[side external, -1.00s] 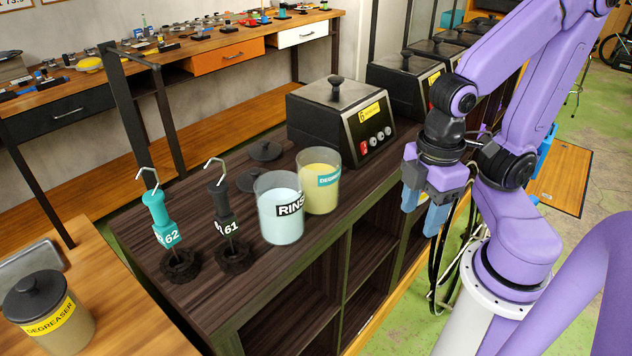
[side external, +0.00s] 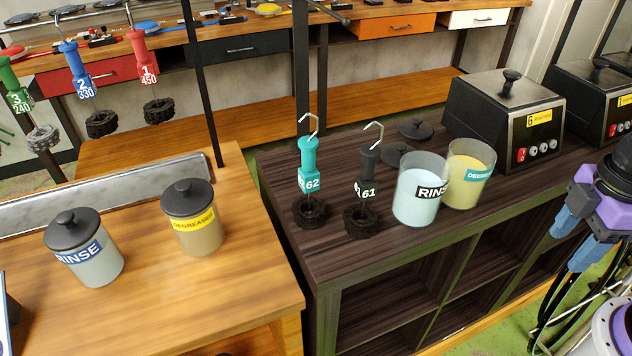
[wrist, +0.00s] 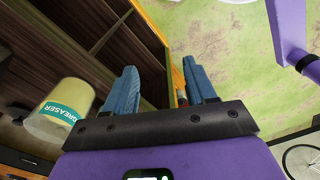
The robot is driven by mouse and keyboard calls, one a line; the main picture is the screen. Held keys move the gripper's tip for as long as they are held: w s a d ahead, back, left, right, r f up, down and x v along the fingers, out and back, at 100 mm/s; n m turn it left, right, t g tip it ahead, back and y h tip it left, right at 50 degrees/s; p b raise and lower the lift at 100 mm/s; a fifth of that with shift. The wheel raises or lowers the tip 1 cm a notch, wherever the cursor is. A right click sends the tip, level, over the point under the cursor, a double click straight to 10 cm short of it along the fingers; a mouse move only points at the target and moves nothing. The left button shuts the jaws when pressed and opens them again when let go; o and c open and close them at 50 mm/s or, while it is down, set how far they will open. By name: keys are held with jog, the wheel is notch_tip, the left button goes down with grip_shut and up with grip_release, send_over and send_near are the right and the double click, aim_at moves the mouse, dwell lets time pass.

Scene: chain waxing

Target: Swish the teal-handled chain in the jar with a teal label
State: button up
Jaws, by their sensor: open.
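The teal-handled chain (side external: 308,171) stands upright on the dark bench, its handle marked 62 and ending in a metal hook above, its black chain coiled at the base. The teal-labelled degreaser jar (side external: 470,176) is open, holds yellow liquid and stands behind and right of the rinse jar; part of it also shows in the wrist view (wrist: 60,112). My gripper (side external: 571,242) is open and empty at the right edge, in front of the bench and well right of the chain. Its blue fingers (wrist: 163,82) are spread in the wrist view.
A black-handled chain (side external: 366,181) marked 61 and an open rinse jar (side external: 422,192) stand between the teal handle and degreaser jar. Black lids (side external: 416,129) lie behind. A waxing pot (side external: 503,115) is at right. Lidded jars (side external: 193,220) stand on the left table.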

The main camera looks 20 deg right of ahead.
jog(key=shift+c, duration=0.5)
notch_tip(320, 180, up, 15)
jog(key=w+a+n+t+h, duration=0.5)
jog(key=w+a+n+h, duration=0.1)
jog(key=w+a, duration=1)
jog(key=w+a+n+t+h, duration=0.3)
jog(key=w+a+n, duration=0.1)
jog(key=a, duration=0.6)
jog(key=w+a+n+t+h, duration=0.3)
jog(key=w+a+n, duration=0.1)
jog(key=a, duration=0.6)
send_near(305, 158)
jog(key=d, duration=0.1)
jog(key=shift+w+a+x, duration=0.1)
jog(key=shift+x, duration=2.5)
jog(key=shift+w+a+x, duration=0.15)
jog(key=shift+x, duration=2.5)
